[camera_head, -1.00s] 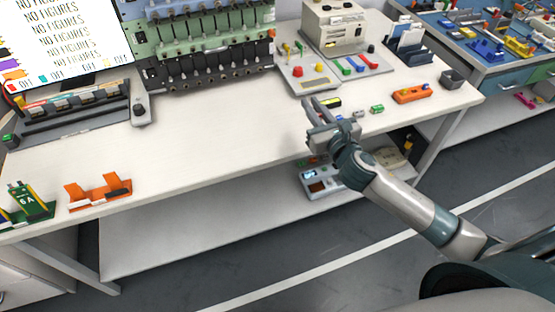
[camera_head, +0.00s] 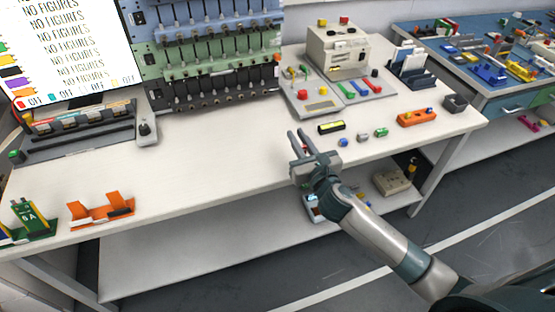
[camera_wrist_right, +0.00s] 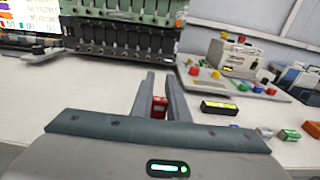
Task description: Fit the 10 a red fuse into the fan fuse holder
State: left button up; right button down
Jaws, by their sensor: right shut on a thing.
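My right gripper (camera_head: 301,142) is shut on a small red block, which looks like the red fuse (camera_wrist_right: 158,107). In the head view the gripper is over the front part of the white bench, and the fuse is mostly hidden by the fingers. I cannot tell which item is the fan fuse holder. My left gripper is not in view.
The white bench (camera_head: 215,150) has clear room left of the gripper. A black and yellow block (camera_head: 331,127) and small blue and green pieces lie to its right. A rack of dark modules (camera_head: 215,87) stands behind. Orange (camera_head: 101,211) and green stands are at front left.

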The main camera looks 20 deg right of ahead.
send_over(277, 167)
notch_tip(277, 167, down, 4)
jog(key=shift+r, duration=0.2)
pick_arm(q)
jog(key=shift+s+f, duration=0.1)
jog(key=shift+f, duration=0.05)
pick_arm(e)
jog(key=shift+f, duration=0.1)
notch_tip(277, 167, down, 3)
jog(key=shift+r+b, duration=0.1)
jog(key=shift+b, duration=0.4)
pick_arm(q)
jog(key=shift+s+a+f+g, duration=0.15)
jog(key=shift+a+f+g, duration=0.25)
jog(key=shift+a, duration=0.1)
pick_arm(e)
jog(key=shift+f, duration=0.5)
jog(key=shift+f, duration=0.1)
jog(key=c, duration=1.7)
grip_release()
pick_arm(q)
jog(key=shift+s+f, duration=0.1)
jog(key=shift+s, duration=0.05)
